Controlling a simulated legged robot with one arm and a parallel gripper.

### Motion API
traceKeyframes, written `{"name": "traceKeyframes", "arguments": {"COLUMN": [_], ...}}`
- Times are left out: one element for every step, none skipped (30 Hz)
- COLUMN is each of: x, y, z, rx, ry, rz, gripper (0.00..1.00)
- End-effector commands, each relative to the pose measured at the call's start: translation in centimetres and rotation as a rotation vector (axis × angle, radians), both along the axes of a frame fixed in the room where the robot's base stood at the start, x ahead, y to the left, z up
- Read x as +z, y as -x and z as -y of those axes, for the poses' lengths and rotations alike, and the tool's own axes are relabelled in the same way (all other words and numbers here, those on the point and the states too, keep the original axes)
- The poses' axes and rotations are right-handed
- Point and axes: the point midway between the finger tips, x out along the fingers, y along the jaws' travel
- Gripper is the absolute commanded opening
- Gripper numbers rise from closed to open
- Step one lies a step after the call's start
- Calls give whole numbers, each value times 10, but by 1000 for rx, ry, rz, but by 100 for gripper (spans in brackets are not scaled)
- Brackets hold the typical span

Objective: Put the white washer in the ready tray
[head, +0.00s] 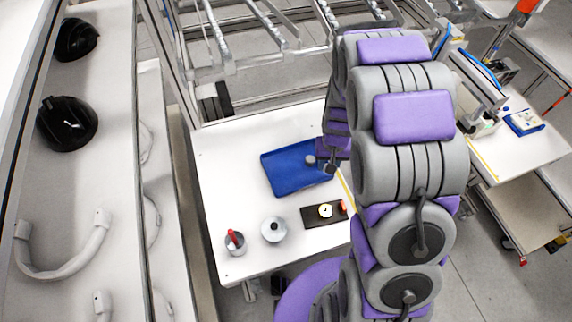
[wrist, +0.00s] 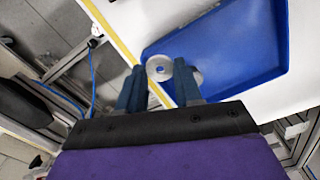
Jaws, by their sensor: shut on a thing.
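Part of another pale round thing (wrist: 197,75) shows beside the right finger, mostly hidden. In the head view the tray (head: 285,172) lies flat on the white table, with my gripper (head: 331,166) at its right side. A small grey round thing (head: 310,160) shows there; I cannot tell whether it is the washer.
A cup with a red item (head: 235,241), a silver round tin (head: 273,230) and a dark board with small parts (head: 318,215) stand near the table's front. Black helmets (head: 67,124) lie on the left shelf. A metal rack (head: 270,45) stands behind. The table's left part is clear.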

Motion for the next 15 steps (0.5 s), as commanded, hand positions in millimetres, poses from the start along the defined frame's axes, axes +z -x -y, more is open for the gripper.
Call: {"name": "traceKeyframes", "arguments": {"x": [-4, -7, -10, -13, -15, -17, -18, -20, -21, -22, -24, -25, -26, -28, -30], "y": [14, 19, 26, 31, 35, 38, 39, 40, 40, 39, 37, 34, 31, 29, 24], "z": [0, 0, 0, -1, -2, -3, -5, -8, -14, -20, -27, -35, -43, -51, -62], "rx": [-5, -6, -7, -8, -8, -8, -8, -7, -7, -7, -3, -3, -1, 1, -1], "ry": [-4, -5, -4, -5, -4, 0, 2, 5, 8, 12, 15, 18, 20, 23, 25], "rz": [-8, -7, -6, -8, -8, -5, -2, -1, -1, -1, 0, 1, 0, -3, -4], "gripper": [20, 20, 20, 20, 20, 20, 20, 20, 20, 20, 20, 20, 20, 20, 20]}}
